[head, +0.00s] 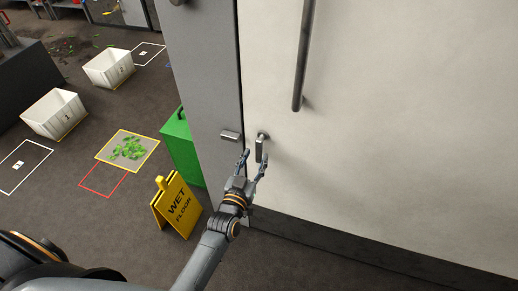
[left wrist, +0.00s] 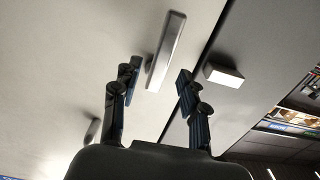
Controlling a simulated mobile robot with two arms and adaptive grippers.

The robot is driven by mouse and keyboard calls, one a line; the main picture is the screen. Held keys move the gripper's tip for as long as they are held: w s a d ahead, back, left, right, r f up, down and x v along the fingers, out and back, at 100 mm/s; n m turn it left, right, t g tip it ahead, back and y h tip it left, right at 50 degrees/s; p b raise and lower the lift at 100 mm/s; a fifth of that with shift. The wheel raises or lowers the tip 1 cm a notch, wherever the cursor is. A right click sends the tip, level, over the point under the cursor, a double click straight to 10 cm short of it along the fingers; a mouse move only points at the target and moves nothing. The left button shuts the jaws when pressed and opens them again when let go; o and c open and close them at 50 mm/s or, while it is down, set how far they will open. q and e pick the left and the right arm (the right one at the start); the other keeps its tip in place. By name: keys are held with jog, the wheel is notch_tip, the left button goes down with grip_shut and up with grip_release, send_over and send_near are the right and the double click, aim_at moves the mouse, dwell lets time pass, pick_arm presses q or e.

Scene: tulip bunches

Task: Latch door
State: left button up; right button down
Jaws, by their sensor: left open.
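The pale door (head: 400,130) fills the right of the head view and looks closed against its grey frame (head: 203,80). A small metal latch lever (head: 260,148) on the door's edge hangs down. A short metal catch (head: 231,136) sits on the frame to its left. My left gripper (head: 254,164) is open at the lever's lower end, fingers apart and empty. In the left wrist view the lever (left wrist: 166,50) lies just beyond and between the open fingertips (left wrist: 157,77), and the catch (left wrist: 223,75) is to the right. Whether a finger touches the lever is unclear. My right gripper is not seen.
A long vertical bar handle (head: 303,60) is above the lever. A yellow wet-floor sign (head: 177,205) and a green box (head: 182,148) stand left of my left arm. White bins (head: 54,113) and marked floor squares, one with green leaves (head: 130,148), lie farther left.

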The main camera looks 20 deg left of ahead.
aim_at(258, 151)
pick_arm(q)
jog(key=shift+w+d, duration=0.1)
jog(key=shift+w, duration=2.1)
jog(key=shift+c, duration=0.3)
grip_shut()
